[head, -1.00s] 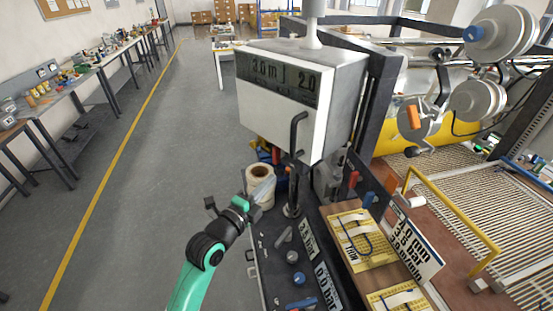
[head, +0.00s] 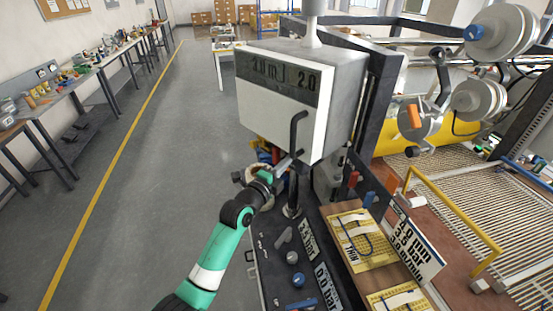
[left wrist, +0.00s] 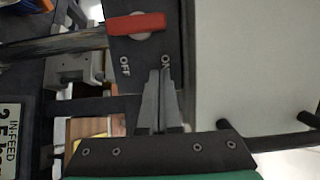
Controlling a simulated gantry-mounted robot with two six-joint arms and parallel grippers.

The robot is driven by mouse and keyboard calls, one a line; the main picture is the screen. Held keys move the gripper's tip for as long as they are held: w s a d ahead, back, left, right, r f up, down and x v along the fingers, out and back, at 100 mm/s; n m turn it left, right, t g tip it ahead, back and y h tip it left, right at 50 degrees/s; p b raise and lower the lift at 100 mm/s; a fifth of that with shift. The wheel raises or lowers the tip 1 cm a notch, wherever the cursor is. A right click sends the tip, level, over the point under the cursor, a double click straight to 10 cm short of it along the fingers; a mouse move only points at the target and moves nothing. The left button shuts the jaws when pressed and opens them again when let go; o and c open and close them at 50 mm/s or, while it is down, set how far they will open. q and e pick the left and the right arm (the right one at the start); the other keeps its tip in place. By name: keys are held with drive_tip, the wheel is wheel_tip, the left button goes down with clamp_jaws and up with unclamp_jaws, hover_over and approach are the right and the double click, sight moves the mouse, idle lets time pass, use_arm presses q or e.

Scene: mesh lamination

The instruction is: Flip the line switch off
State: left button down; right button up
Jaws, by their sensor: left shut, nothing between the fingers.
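The line switch's red handle (left wrist: 135,24) shows in the left wrist view on a dark plate (left wrist: 120,48) with the words OFF and ON. The handle lies across the picture, above the lettering; I cannot tell which setting it is in. My left gripper (left wrist: 160,72) is shut and empty, its fingertips just below the ON label, apart from the handle in the picture. In the head view my left gripper (head: 296,159) is below the white display box, by its black handle. I cannot pick out the switch for sure there. My right gripper is out of view.
The white display box (head: 275,115) hangs close above my left gripper, with a black bar handle (head: 296,132) on its front. A dark console (head: 275,250) with knobs and number signs lies below. The aisle at left is clear.

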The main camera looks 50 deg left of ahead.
sight(276, 157)
use_arm(q)
drive_tip(key=shift+s+a, duration=0.2)
drive_tip(key=shift+a, duration=0.75)
drive_tip(key=shift+s+a, duration=0.15)
drive_tip(key=shift+a, duration=0.8)
drive_tip(key=shift+r+n, duration=0.15)
drive_tip(key=shift+n, duration=0.55)
